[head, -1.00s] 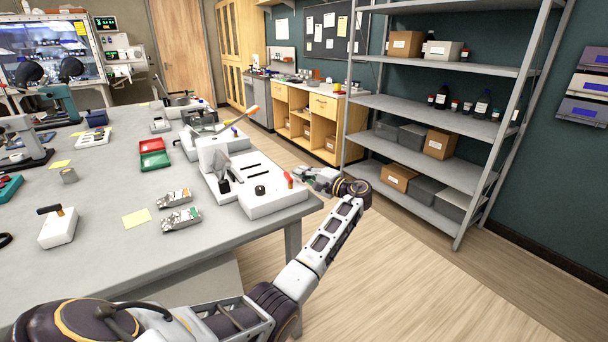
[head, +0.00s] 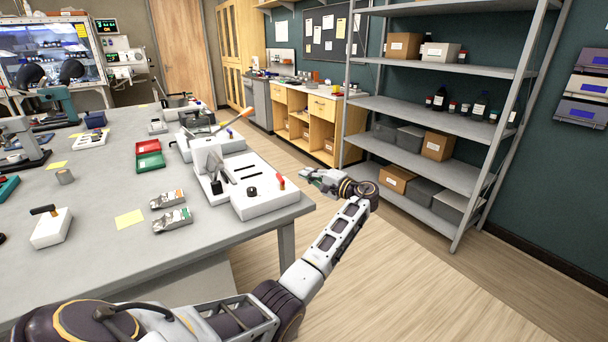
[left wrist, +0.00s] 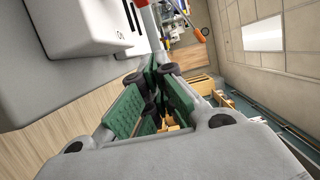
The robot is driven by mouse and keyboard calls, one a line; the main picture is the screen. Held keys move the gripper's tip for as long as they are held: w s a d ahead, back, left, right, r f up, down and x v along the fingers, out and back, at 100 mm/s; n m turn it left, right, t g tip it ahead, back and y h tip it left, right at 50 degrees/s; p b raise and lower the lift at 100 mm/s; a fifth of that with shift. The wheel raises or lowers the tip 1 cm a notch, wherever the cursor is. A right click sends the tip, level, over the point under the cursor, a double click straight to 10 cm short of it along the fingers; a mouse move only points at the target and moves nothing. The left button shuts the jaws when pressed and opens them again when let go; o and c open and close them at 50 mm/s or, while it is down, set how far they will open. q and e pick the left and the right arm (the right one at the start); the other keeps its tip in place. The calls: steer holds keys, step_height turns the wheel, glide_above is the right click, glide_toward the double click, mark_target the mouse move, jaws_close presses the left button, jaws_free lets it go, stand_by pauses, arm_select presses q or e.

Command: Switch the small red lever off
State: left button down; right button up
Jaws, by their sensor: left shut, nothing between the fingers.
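The small red lever (head: 281,182) stands at the right end of a white switch box (head: 256,205) near the table's right edge. In the left wrist view, a red piece (left wrist: 141,3) on a pale stem shows at the top edge, beside the white box (left wrist: 82,25), whose label seems to read ON. My left gripper (head: 310,174) is off the table's right side, to the right of the red lever and apart from it. In the left wrist view its green-padded fingers (left wrist: 152,75) are shut and empty. My right gripper is not in view.
Another device with an orange-tipped lever (head: 241,115) stands behind on the table (head: 110,265). A black knob (head: 252,191) sits on the same box as the red lever. Grey shelves (head: 425,165) stand to the right. The floor between table and shelves is clear.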

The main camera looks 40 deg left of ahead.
arm_select(q)
steer(key=w+d, duration=0.1)
steer(key=d, duration=0.6)
steer(key=shift+w, duration=0.35)
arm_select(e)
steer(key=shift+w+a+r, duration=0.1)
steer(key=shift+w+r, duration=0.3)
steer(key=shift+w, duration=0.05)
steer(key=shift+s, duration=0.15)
